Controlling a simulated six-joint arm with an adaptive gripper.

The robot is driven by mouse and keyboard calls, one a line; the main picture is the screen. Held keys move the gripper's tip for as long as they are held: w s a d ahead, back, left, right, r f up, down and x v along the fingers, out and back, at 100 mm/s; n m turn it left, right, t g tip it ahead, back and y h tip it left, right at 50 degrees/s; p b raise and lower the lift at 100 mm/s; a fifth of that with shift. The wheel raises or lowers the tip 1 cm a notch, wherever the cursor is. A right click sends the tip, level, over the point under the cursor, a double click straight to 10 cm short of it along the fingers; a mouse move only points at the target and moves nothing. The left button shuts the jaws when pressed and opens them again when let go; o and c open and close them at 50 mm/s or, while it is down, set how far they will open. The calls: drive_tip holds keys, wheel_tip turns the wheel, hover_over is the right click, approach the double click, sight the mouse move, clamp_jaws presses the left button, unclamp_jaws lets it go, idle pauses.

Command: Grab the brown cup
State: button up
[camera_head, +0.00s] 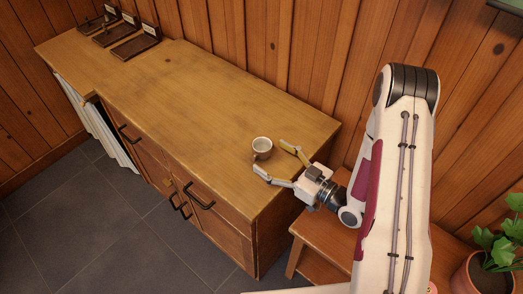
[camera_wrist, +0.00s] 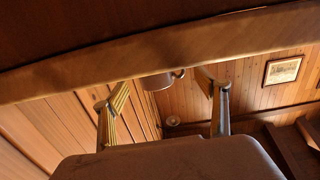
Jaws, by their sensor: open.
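A small cup (camera_head: 262,146) stands upright on the wooden cabinet top (camera_head: 180,95), near its right end. Its rim and inside look pale; its outside looks brownish in the shade. My gripper (camera_head: 270,158) is open, low over the cabinet top, its two fingers spread on either side of the cup's near right side. In the wrist view the cup (camera_wrist: 156,82) shows between the open fingertips (camera_wrist: 154,90), with its handle toward the right finger. A gap shows on both sides of the cup. Nothing is held.
Dark wooden stands (camera_head: 135,45) sit at the far left end of the cabinet. A plank wall (camera_head: 270,45) rises behind it. A lower wooden stool or bench (camera_head: 318,228) and a potted plant (camera_head: 487,270) are at the right. The middle of the cabinet top is clear.

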sight(267, 156)
drive_tip(key=shift+f+x, duration=0.1)
drive_tip(key=shift+x, duration=0.65)
drive_tip(key=shift+f+x, duration=0.15)
drive_tip(key=shift+x, duration=1.5)
drive_tip(key=c, duration=1.1)
